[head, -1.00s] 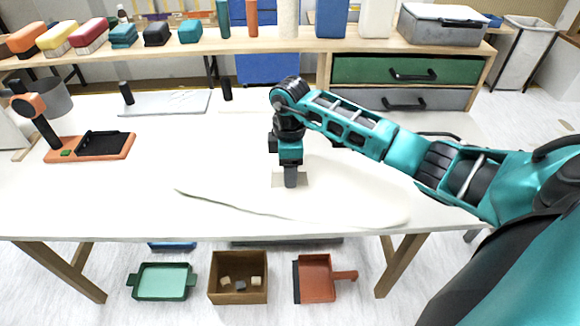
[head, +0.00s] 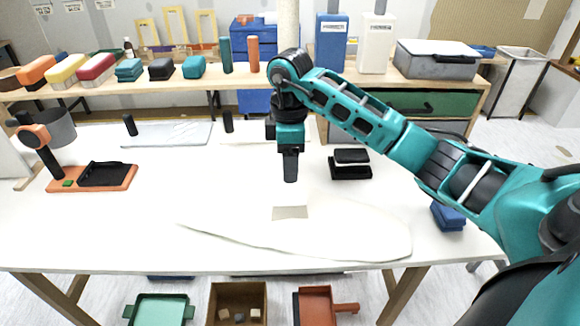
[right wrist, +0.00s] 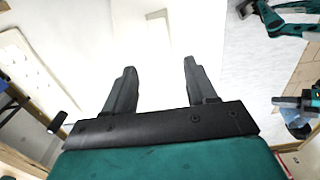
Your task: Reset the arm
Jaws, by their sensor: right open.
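My right gripper (head: 290,180) hangs pointing down above the white table (head: 150,215), above and behind a small beige patch (head: 290,212) on a white sheet (head: 350,230). In the right wrist view its two dark fingers (right wrist: 158,66) are apart, with nothing between them. My right arm reaches in from the right of the head view. My left gripper does not show in the head view.
A shelf with bottles and a grey case (head: 436,58) runs behind. Bins sit below the front edge.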

